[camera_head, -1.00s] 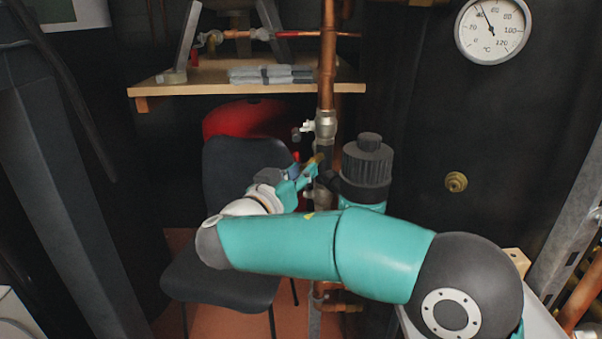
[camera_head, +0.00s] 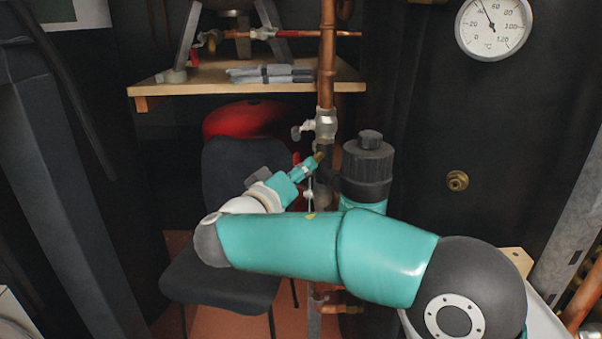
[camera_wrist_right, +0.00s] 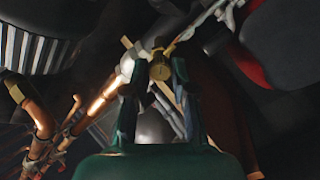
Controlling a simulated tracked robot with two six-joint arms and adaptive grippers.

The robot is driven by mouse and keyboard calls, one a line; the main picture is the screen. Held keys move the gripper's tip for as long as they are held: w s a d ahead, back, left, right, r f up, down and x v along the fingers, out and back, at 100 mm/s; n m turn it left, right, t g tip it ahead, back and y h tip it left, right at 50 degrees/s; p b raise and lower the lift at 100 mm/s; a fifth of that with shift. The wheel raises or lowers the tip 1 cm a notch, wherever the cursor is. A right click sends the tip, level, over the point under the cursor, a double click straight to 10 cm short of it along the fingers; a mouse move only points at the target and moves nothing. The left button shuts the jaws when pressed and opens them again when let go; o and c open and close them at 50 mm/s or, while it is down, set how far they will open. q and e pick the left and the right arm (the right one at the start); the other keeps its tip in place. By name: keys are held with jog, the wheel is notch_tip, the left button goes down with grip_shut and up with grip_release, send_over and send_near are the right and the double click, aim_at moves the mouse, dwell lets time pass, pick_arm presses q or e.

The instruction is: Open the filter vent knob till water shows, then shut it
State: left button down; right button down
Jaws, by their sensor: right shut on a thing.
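The filter (camera_head: 368,170) has a black ribbed cap and stands beside the vertical copper pipe. My right gripper (camera_head: 316,160) reaches in from the lower right, its fingers by a small brass knob (camera_head: 320,156) left of the filter. In the right wrist view, the brass knob (camera_wrist_right: 160,67) sits between the fingertips of my right gripper (camera_wrist_right: 160,74), which is shut on it. A thin pale upright streak (camera_head: 310,192) shows just below the fingers; I cannot tell for sure whether it is water. My left gripper is not in view.
The copper pipe (camera_head: 327,60) with a valve (camera_head: 325,125) rises above the knob. A wooden shelf (camera_head: 200,88), a red vessel (camera_head: 245,117) and a dark chair (camera_head: 225,285) stand behind. A round thermometer (camera_head: 493,26) is at upper right.

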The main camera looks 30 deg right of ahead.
jog(key=shift+w+a+n+p, duration=0.15)
jog(key=shift+n+p, duration=0.25)
jog(key=shift+n, duration=1.6)
jog(key=shift+f, duration=0.1)
jog(key=c, duration=0.9)
grip_release()
jog(key=shift+c, duration=0.2)
jog(key=v, duration=1.2)
